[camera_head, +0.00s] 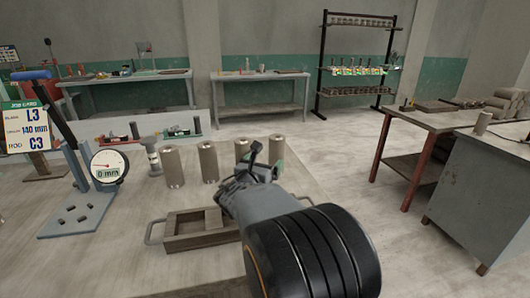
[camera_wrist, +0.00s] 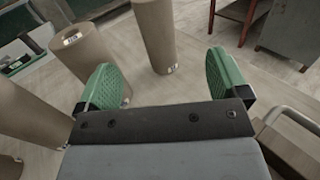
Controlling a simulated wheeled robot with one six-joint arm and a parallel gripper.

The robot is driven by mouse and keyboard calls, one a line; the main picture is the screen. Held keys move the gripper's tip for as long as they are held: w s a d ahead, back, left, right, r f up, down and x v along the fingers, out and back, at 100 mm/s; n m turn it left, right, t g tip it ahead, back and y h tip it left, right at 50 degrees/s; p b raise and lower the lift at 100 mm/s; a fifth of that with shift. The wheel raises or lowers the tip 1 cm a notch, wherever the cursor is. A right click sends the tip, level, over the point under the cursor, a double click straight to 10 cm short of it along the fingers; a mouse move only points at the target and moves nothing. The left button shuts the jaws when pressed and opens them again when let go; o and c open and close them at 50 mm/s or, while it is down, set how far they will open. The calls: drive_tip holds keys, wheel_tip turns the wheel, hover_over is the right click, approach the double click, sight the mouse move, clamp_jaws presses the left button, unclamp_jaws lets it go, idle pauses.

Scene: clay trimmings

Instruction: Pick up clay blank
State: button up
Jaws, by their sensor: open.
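Several grey-brown clay blanks stand upright in a row on the table, among them a left one (camera_head: 173,167), a second (camera_head: 208,162) and a right one (camera_head: 276,150). My gripper (camera_head: 266,160) is over the table by the right end of the row and partly covers the blanks there. In the wrist view its green-padded fingers (camera_wrist: 163,78) are wide apart with nothing held between them. One blank (camera_wrist: 154,35) stands beyond the gap between the fingers. Another blank (camera_wrist: 88,58) stands behind the left finger, which hides part of it.
A wooden tray (camera_head: 168,243) with handles lies in front of the blanks, partly behind my arm. A gauge stand with a dial (camera_head: 108,166) reading 0 mm and a job card (camera_head: 27,128) showing L3, 140 mm, C3 are at left. A workbench (camera_head: 425,122) stands at right.

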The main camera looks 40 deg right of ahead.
sight(274, 147)
drive_tip(key=x, duration=0.4)
drive_tip(key=w+x, duration=0.1)
drive_tip(key=x, duration=0.3)
drive_tip(key=shift+w, duration=0.1)
drive_tip(key=shift+b+x, duration=0.35)
drive_tip(key=shift+x, duration=2.45)
drive_tip(key=shift+r, duration=0.1)
drive_tip(key=c, duration=1.3)
drive_tip(key=shift+r, duration=0.1)
drive_tip(key=shift+c, duration=0.3)
drive_tip(key=shift+r, duration=0.1)
